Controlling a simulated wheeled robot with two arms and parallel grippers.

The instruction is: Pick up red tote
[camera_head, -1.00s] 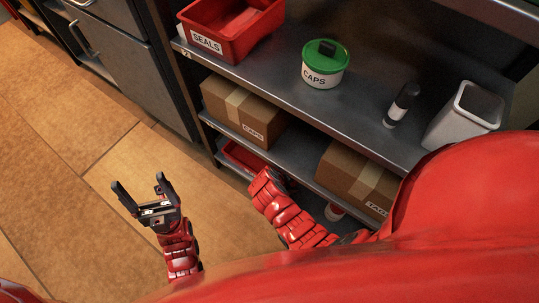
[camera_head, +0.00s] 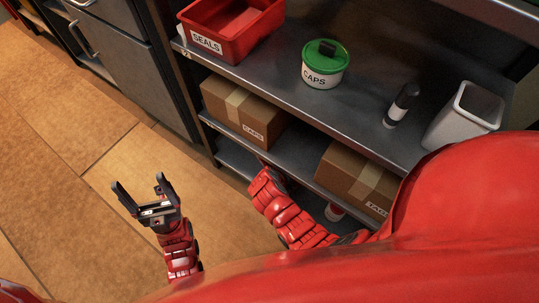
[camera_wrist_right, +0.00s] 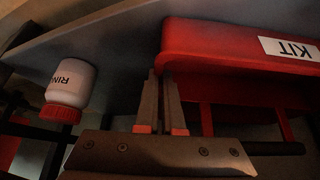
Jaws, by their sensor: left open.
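A red tote with a KIT label (camera_wrist_right: 235,55) fills the upper right of the right wrist view, upside down there. My right gripper (camera_wrist_right: 163,80) has its two fingers close together at the tote's left end, and its wall appears pinched between them. In the head view my right arm (camera_head: 290,210) reaches in under the middle shelf; its fingertips and most of this tote are hidden. My left gripper (camera_head: 150,192) is open and empty over the floor. Another red tote, labelled SEALS (camera_head: 232,28), sits on the upper shelf.
Cardboard boxes (camera_head: 242,108) (camera_head: 358,180) stand below. A white bottle with a red cap (camera_wrist_right: 70,88) is near the right gripper.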

